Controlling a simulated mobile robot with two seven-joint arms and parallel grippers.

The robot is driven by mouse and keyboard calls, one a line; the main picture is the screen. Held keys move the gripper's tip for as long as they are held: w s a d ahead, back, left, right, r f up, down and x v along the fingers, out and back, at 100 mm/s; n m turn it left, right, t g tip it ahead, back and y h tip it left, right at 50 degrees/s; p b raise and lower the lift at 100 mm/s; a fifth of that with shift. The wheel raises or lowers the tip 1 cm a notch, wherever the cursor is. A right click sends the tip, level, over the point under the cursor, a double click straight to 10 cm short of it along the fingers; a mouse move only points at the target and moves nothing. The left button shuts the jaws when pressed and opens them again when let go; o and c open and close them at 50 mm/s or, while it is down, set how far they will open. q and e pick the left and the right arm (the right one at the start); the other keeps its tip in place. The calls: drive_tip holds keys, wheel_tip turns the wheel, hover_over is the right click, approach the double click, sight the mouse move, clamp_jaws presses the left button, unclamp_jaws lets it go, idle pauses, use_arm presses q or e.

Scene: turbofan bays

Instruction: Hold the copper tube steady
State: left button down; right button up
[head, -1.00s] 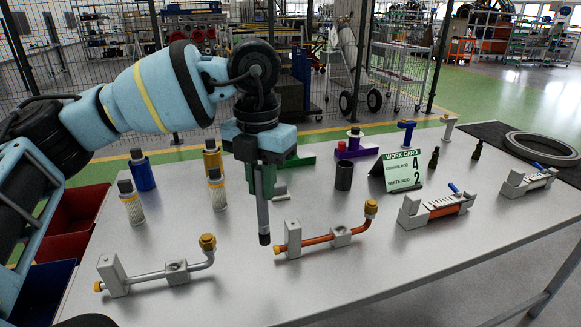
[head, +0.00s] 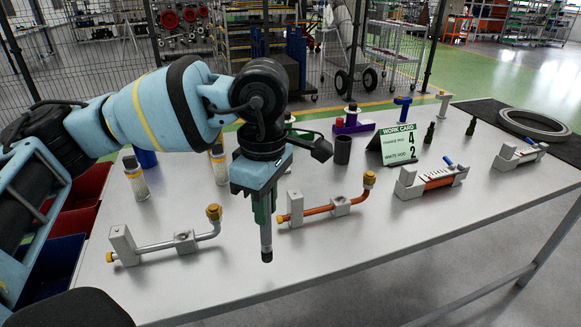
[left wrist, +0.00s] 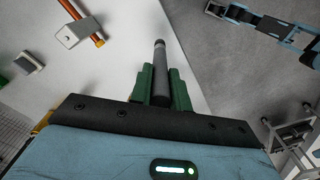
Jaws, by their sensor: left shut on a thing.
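The copper tube (head: 320,210) lies across the middle of the table with grey blocks on it, a yellow cap at its left end and a brass fitting (head: 369,178) on its upturned right end. Part of it shows in the left wrist view (left wrist: 72,9), beside a grey block (left wrist: 73,34). My left gripper (head: 264,215) has green fingers shut on a dark grey rod-shaped tool (head: 266,242). The tool points down in front of the tube's left end, apart from it in the picture. It also shows in the left wrist view (left wrist: 160,72).
A silvery tube (head: 160,246) with similar blocks lies to the left. Holders with ribbed parts (head: 432,180) stand to the right. A work card (head: 398,145), a dark cup (head: 342,150) and filter-like cylinders (head: 137,182) stand behind. The front of the table is clear.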

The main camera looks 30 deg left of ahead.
sight(268, 240)
use_arm(q)
drive_tip(key=s+d+f+m, duration=0.1)
drive_tip(key=m, duration=0.3)
drive_tip(key=s+d+f+m, duration=0.1)
drive_tip(key=m, duration=0.4)
drive_tip(key=s+d+f+m, duration=0.1)
drive_tip(key=m, duration=0.3)
drive_tip(key=shift+s+f, duration=0.15)
drive_tip(key=shift+s, duration=0.2)
drive_tip(key=m, duration=0.2)
drive_tip(key=s+m, duration=0.1)
drive_tip(key=m, duration=0.1)
drive_tip(key=d+f+m, duration=0.1)
drive_tip(key=m, duration=0.1)
drive_tip(key=shift+s, duration=0.3)
